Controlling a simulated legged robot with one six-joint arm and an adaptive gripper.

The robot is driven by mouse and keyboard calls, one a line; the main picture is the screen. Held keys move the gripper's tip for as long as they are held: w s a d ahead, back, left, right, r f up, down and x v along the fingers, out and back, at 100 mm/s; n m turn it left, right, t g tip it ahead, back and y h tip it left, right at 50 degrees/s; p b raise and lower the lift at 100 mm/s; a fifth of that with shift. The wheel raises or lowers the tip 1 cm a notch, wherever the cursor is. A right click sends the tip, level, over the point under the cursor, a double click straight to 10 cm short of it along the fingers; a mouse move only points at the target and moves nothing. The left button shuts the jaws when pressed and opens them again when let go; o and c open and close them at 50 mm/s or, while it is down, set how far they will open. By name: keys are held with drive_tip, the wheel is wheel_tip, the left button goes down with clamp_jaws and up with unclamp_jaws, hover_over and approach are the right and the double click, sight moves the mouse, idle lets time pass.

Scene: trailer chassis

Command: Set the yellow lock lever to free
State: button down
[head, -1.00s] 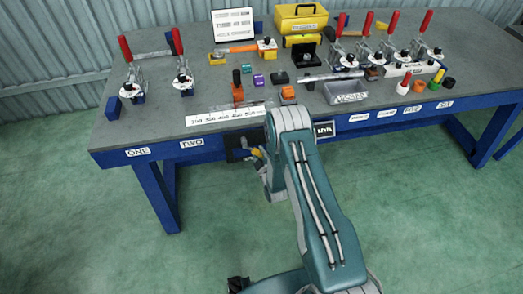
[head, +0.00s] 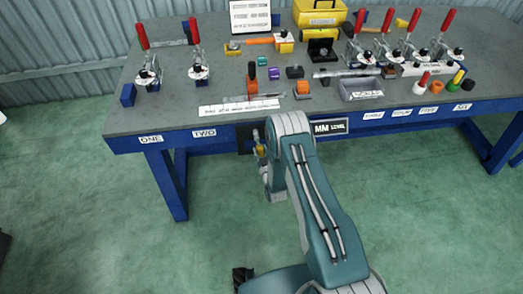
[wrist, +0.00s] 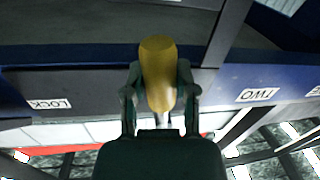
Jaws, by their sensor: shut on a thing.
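The yellow lock lever (wrist: 158,75) shows in the wrist view as a rounded yellow grip between my fingers, in front of the blue table edge. My gripper (wrist: 160,95) is shut on it, with one finger on each side. In the head view a small patch of the yellow lever (head: 261,151) shows below the table's front edge, just left of my arm. My gripper is mostly hidden there by my arm. The lever's pivot cannot be made out.
The grey workbench (head: 225,122) has blue legs and a blue front rail with labels. Red-handled clamps (head: 148,72) stand at the back left, with several more at the right. A white strip (head: 238,108) lies near the front edge. Green floor in front is clear.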

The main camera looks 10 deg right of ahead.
idle(0.4)
drive_tip(key=shift+c, duration=2)
unclamp_jaws()
drive_tip(key=shift+a, duration=0.15)
drive_tip(key=s+d, duration=0.2)
drive_tip(key=s, duration=0.9)
drive_tip(key=shift+s, duration=0.35)
